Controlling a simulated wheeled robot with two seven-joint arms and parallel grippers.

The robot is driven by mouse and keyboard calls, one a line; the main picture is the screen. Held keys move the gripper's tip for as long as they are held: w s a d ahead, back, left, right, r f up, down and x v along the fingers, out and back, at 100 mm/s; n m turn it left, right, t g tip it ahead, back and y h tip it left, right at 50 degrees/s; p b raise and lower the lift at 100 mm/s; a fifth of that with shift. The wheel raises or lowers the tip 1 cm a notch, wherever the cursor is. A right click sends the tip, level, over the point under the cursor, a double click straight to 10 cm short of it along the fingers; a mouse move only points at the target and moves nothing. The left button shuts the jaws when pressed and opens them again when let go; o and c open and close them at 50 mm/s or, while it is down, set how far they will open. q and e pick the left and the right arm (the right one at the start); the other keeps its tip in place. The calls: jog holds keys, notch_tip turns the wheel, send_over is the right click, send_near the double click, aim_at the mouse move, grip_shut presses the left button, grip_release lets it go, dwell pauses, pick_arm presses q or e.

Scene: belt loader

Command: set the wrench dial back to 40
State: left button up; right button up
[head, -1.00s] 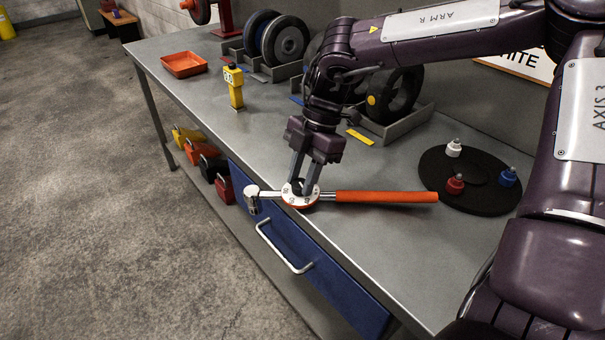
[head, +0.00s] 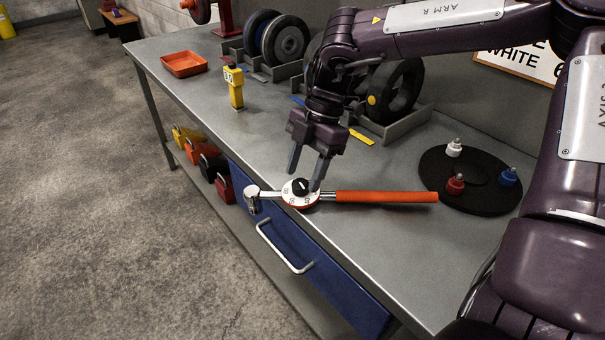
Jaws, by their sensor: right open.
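The torque wrench lies on the grey bench near its front edge, with its orange handle (head: 386,197) to the right and its metal head (head: 252,199) to the left. Its white round dial (head: 296,199) has a black knob (head: 300,187) with a pale mark on top. The numbers on the dial are too small to read surely. My right gripper (head: 304,180) is open just above the dial, its fingers on either side of the knob and apart from it. My left gripper is not in view.
A black round tray (head: 478,203) with white, red and blue capped pieces stands at the right. Wheels in grey racks (head: 399,128) line the back. A yellow device (head: 235,88) and an orange tray (head: 184,65) stand further left. A blue drawer (head: 325,275) is below the bench edge.

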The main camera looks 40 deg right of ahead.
jog(key=v, duration=0.6)
jog(key=shift+r, duration=0.1)
